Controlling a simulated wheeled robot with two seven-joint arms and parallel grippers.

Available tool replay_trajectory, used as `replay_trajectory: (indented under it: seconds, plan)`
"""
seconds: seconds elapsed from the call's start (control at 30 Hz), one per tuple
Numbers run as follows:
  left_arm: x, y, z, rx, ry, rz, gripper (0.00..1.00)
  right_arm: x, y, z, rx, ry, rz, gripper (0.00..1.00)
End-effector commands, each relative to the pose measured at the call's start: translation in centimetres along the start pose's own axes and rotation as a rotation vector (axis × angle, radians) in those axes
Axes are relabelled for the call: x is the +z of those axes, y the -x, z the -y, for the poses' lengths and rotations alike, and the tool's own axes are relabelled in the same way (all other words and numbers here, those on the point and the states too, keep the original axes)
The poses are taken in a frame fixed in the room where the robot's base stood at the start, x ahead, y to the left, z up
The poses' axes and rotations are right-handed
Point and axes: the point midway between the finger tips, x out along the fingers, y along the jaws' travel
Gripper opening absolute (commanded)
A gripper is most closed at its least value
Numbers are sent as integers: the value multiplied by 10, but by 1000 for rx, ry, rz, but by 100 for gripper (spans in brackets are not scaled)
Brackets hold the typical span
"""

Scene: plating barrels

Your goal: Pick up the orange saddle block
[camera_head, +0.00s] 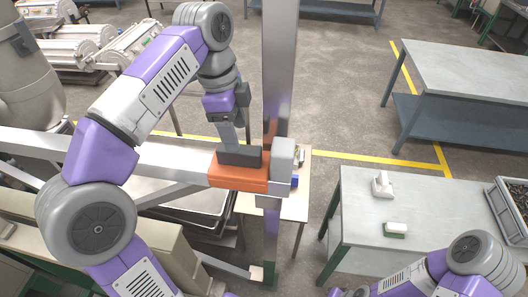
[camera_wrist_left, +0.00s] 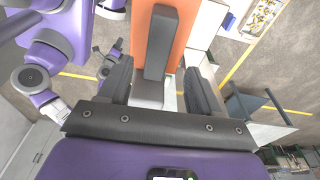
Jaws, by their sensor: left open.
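The orange saddle block (camera_head: 238,179) sits across the grey horizontal beam beside the metal upright. A dark grey bar-shaped grip (camera_head: 240,156) lies on its top. My left gripper (camera_head: 231,138) points down just above this grip and is open. In the left wrist view the orange face (camera_wrist_left: 183,28) fills the top middle. The grip (camera_wrist_left: 161,45) shows between the two spread dark fingers (camera_wrist_left: 162,88); I cannot tell whether they touch it. My right arm shows at left in the wrist view, with what looks like its gripper (camera_wrist_left: 108,62), too small to judge.
A light grey block (camera_head: 283,153) stands at the block's right end by the metal upright (camera_head: 279,70). A grey-topped table (camera_head: 430,185) at right holds a white item (camera_head: 382,184) and a green-and-white brush-like item (camera_head: 396,229). A bin (camera_head: 512,205) stands at its right edge.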

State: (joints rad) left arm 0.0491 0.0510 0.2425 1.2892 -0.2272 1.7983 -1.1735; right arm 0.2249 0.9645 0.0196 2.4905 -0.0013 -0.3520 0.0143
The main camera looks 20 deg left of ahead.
Motion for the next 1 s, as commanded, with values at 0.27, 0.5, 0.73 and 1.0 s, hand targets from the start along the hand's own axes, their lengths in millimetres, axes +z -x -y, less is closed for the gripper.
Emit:
replay_trajectory:
  seconds: [0.27, 0.5, 0.73, 1.0]
  plan:
    - [1, -30, 1, 2, -2, 1, 64, 0, -7, -2, 0, 1, 1, 0]
    - [3, -64, 1, 3, -5, 1, 64, 0, -12, -4, 0, 0, 0, 0]
    - [2, -72, 1, 1, -5, -1, 64, 0, -13, -5, 0, 0, 0, 0]
    - [2, -71, 1, 1, -5, -1, 39, -1, -12, -5, 0, 0, 0, 0]
